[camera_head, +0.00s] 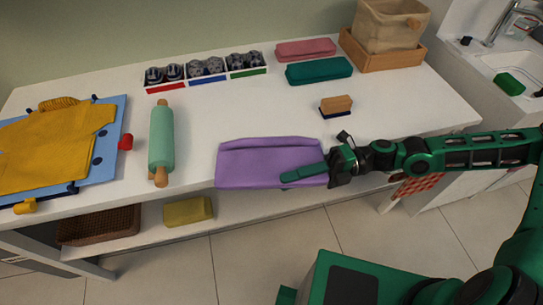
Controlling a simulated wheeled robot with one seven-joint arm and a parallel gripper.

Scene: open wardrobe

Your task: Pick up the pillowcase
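A folded purple cloth, which looks like the pillowcase (252,165), lies flat at the front edge of the white table, and its near side seems to hang over the edge. My gripper (302,176) comes in from the right at the cloth's front right part. One green finger lies over the top of the cloth. A small bit of green shows just below the cloth's near edge, perhaps the other finger. The cloth hides most of that finger, so whether the fingers are closed on it is unclear.
A brush (336,105), teal (319,71) and pink (305,49) folded cloths, and a divided tray (187,83) lie behind. A lower shelf holds a basket (98,226).

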